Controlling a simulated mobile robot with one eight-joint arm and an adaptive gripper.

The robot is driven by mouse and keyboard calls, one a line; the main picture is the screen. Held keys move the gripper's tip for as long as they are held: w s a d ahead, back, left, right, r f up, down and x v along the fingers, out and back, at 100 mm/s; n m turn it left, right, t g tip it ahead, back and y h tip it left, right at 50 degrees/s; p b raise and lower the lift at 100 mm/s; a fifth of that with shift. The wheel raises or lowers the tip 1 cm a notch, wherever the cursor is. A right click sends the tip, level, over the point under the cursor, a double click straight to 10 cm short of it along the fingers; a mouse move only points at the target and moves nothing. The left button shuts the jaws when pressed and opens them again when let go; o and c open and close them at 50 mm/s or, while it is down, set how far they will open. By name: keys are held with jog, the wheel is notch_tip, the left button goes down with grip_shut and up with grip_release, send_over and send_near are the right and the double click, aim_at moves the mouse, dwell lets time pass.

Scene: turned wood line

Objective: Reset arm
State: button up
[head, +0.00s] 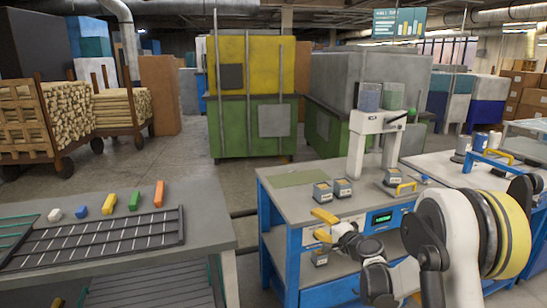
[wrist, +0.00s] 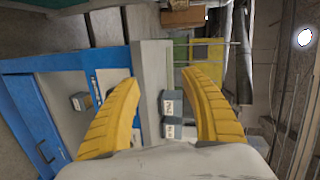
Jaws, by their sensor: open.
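My gripper (head: 318,225) has two yellow fingers and shows in the head view in front of the blue workbench (head: 268,222). The fingers point left and stand apart with nothing between them. In the wrist view my gripper (wrist: 160,76) is also open and empty, and that picture is turned on its side. My arm reaches in from the lower right of the head view, and its white and yellow links hide part of the bench on the right.
Small grey boxes (head: 322,192) and a white dispensing stand (head: 356,152) are on the blue bench. The left table (head: 215,222) holds a dark slotted rack (head: 110,236) and several coloured blocks (head: 134,200). A green and yellow machine (head: 255,128) stands behind. Bare floor lies between.

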jog(key=s+a+r+n+g+h, duration=0.15)
jog(key=s+r+n, duration=0.35)
jog(key=s, duration=0.6)
jog(key=s+a+r+n+g+h, duration=0.1)
jog(key=s+a+r+n+g, duration=0.15)
jog(key=s+r, duration=0.55)
jog(key=s+d+f+n+g+h, duration=0.1)
jog(key=s+d+f, duration=0.1)
jog(key=s, duration=0.6)
jog(key=s+d+f+n+g+h, duration=0.1)
jog(key=s+d+f+n, duration=0.1)
jog(key=s, duration=0.7)
jog(key=s+d+f+n+g+h, duration=0.1)
jog(key=s+d+f+h, duration=0.1)
jog(key=s, duration=0.6)
jog(key=shift+s+d, duration=0.25)
jog(key=shift+d, duration=0.3)
jog(key=shift+r, duration=0.1)
